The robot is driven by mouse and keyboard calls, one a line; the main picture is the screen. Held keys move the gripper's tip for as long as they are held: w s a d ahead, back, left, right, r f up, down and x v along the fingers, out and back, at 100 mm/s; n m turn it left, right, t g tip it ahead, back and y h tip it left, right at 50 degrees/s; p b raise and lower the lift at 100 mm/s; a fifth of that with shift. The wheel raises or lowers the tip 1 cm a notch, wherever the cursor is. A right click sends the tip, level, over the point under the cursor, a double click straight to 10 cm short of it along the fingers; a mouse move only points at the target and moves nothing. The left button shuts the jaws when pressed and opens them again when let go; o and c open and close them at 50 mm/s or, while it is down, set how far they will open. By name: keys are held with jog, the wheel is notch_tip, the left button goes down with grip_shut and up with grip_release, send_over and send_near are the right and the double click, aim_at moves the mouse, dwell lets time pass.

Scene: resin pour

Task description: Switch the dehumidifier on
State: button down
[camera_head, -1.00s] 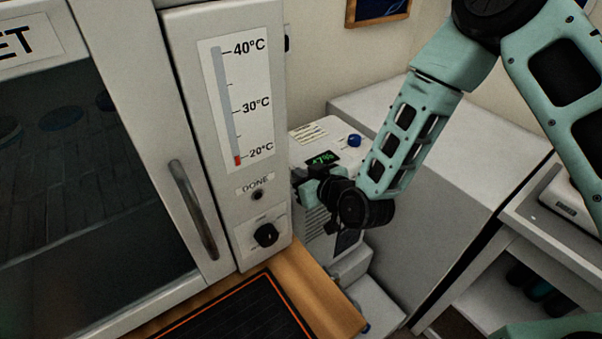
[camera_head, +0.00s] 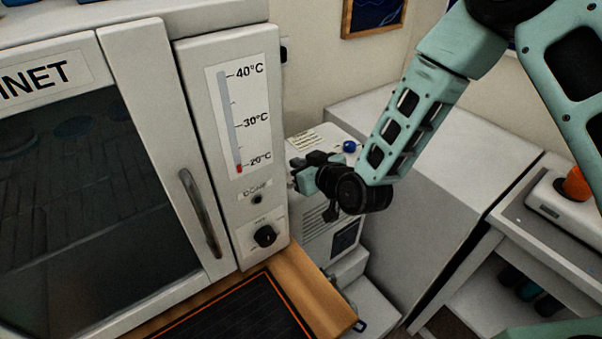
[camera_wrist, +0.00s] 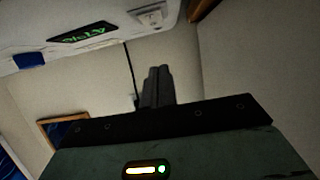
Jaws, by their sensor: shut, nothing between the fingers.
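The dehumidifier (camera_head: 318,238) is a white box behind the curing cabinet, with a vented front and a blue knob (camera_head: 350,146) on its top. In the wrist view its top edge (camera_wrist: 100,14) crosses the upper left, upside down, with a lit green display (camera_wrist: 84,32) and the blue knob (camera_wrist: 30,61). My gripper (camera_head: 298,172) is shut and empty, in front of the dehumidifier's upper part, left of and below the knob. It hides the display in the head view. Its closed fingers also show in the wrist view (camera_wrist: 158,84). I cannot tell whether they touch anything.
The cabinet's control panel (camera_head: 225,215), with a black dial (camera_head: 264,236), stands close left of my gripper. A large pale box (camera_head: 420,190) stands at the right. A shelf unit (camera_head: 490,245) with a white device is further right.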

jog(key=f+b+v, duration=0.2)
jog(key=b+v, duration=0.2)
jog(key=v, duration=0.5)
jog(key=shift+s+d, duration=0.4)
jog(key=shift+s, duration=0.25)
jog(key=s+d+r+g+h, duration=0.2)
jog(key=s+r+g, duration=0.1)
jog(key=s, duration=0.4)
jog(key=s+d+r+g+h, duration=0.2)
jog(key=s+d+r+g, duration=0.1)
jog(key=s, duration=0.5)
jog(key=s+d+r+g+h, duration=0.2)
jog(key=s+g, duration=0.3)
jog(key=s, duration=0.3)
jog(key=shift+d+r+n+h, duration=0.25)
jog(key=shift+r+n+h, duration=0.2)
jog(key=shift+h, duration=0.15)
